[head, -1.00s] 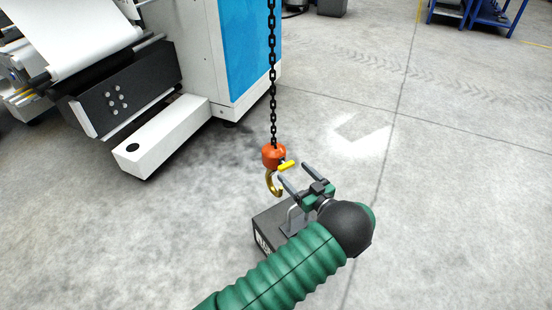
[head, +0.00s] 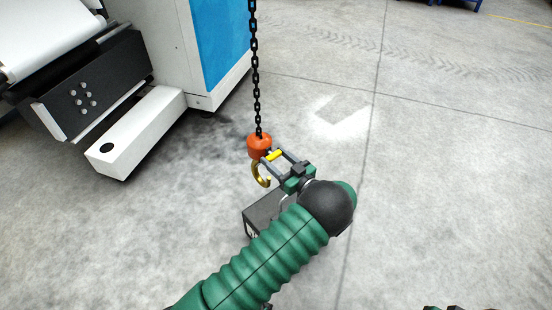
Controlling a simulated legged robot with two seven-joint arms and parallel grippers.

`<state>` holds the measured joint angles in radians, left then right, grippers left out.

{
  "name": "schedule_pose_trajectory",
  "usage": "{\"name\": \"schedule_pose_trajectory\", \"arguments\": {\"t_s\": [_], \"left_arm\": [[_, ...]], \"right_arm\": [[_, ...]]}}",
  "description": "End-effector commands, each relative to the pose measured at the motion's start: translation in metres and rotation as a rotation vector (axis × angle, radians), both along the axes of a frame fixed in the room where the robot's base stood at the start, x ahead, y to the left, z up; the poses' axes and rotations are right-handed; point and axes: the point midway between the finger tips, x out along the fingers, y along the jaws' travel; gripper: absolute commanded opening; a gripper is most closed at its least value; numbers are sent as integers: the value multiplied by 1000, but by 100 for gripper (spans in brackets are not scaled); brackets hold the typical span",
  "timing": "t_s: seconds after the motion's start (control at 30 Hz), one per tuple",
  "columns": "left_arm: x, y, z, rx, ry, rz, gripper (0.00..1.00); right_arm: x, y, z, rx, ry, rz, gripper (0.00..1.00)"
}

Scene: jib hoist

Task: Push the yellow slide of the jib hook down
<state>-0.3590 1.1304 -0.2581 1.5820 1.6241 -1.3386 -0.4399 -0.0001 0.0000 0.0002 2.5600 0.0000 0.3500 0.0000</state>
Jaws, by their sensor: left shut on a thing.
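The orange hook block (head: 259,144) hangs from a black chain, with the brass-coloured hook (head: 261,174) below it. The small yellow slide (head: 275,155) sticks out from the right side of the block. My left gripper (head: 270,155) reaches in from the lower right, with its two dark fingers on either side of the yellow slide and shut on it. The fingertips are close to the orange block and hide part of the hook's top. Only a small sliver of my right gripper (head: 446,308) shows at the bottom edge, its fingers not visible.
A dark box-shaped load (head: 262,212) with a handle stands on the floor below the hook, partly hidden by my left arm. A white and blue machine (head: 195,55) with a low white box (head: 135,133) stands at left. The floor to the right is clear.

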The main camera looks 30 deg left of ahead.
Motion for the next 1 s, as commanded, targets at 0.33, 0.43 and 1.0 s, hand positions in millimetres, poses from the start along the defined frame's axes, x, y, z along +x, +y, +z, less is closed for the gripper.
{"name": "schedule_pose_trajectory", "arguments": {"t_s": [0.33,0.43,1.0], "left_arm": [[0,-1,-1,0,1,-2,0],[0,-1,-9,1,3,-2,0],[0,-1,-35,-3,4,-2,69]], "right_arm": [[0,0,0,0,0,0,0],[0,0,-3,0,0,0,0],[0,0,-7,0,0,0,0]]}}
